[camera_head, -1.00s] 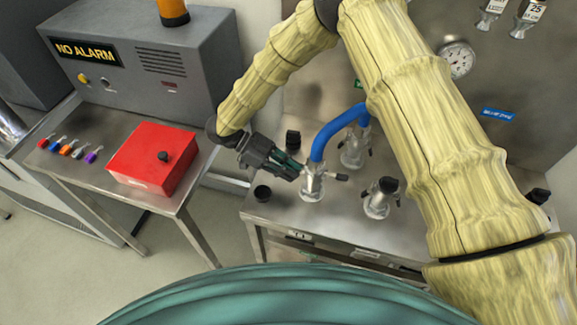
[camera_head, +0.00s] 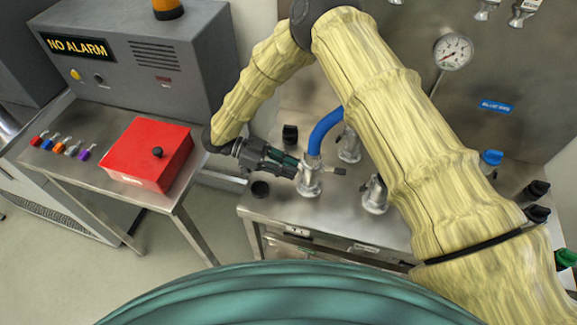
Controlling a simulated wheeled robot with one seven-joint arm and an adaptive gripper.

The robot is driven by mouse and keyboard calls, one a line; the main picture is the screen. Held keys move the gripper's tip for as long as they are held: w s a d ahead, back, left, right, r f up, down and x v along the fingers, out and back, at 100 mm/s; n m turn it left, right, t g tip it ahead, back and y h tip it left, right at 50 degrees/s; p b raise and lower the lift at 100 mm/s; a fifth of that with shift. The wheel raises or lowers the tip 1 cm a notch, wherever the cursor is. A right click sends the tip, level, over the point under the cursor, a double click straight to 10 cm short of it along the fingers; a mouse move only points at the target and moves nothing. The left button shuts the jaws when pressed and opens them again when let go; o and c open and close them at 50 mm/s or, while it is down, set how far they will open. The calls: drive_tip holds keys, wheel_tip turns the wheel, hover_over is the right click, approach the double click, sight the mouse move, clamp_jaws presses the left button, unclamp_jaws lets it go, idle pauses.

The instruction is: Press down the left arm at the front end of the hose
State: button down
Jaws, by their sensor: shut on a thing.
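The blue hose (camera_head: 322,130) curves down to a silver coupling (camera_head: 310,178) at its front end, on the metal bench. The left arm of the coupling is hidden by my gripper (camera_head: 292,168). My gripper comes in from the left, with its fingers at the left side of the coupling. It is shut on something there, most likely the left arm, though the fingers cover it.
A second silver fitting (camera_head: 349,146) stands behind the hose, and another fitting (camera_head: 375,195) stands to the right, partly behind my arm. A red box (camera_head: 146,153) sits on the left table. A gauge (camera_head: 454,52) is on the back panel.

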drive_tip(key=c, duration=1.4)
unclamp_jaws()
drive_tip(key=shift+f, duration=0.1)
drive_tip(key=shift+o, duration=0.2)
wheel_tip(320, 180, up, 10)
drive_tip(key=shift+d, duration=0.1)
